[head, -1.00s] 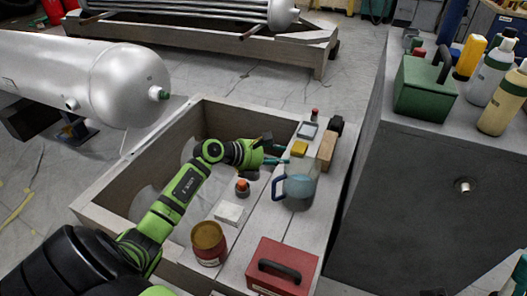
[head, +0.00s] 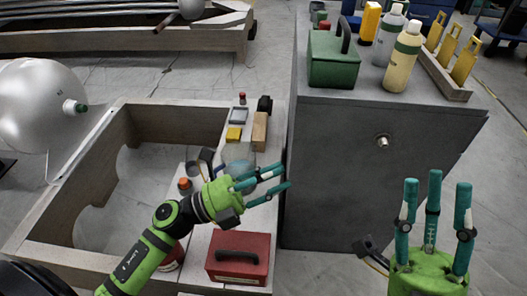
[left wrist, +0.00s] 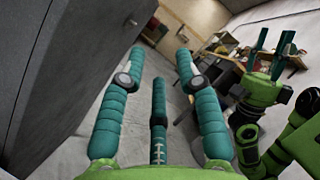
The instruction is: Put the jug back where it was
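The jug (head: 238,154), translucent blue-grey with a blue handle, stands on the grey ledge beside the pit. Its lower part is hidden behind my left gripper (head: 268,184). That gripper is open and empty, in front of the jug in the head view, with its fingers pointing right toward the dark cabinet. My right gripper (head: 434,210) is open and empty at the lower right, fingers up, clear of everything. It also shows in the left wrist view (left wrist: 270,65).
A red toolbox (head: 238,262) sits on the near ledge. A wooden block (head: 260,131), a yellow item (head: 234,134) and a grey tray (head: 239,116) lie behind the jug. The dark cabinet (head: 350,180) rises close on the right, carrying a green box (head: 334,68) and bottles.

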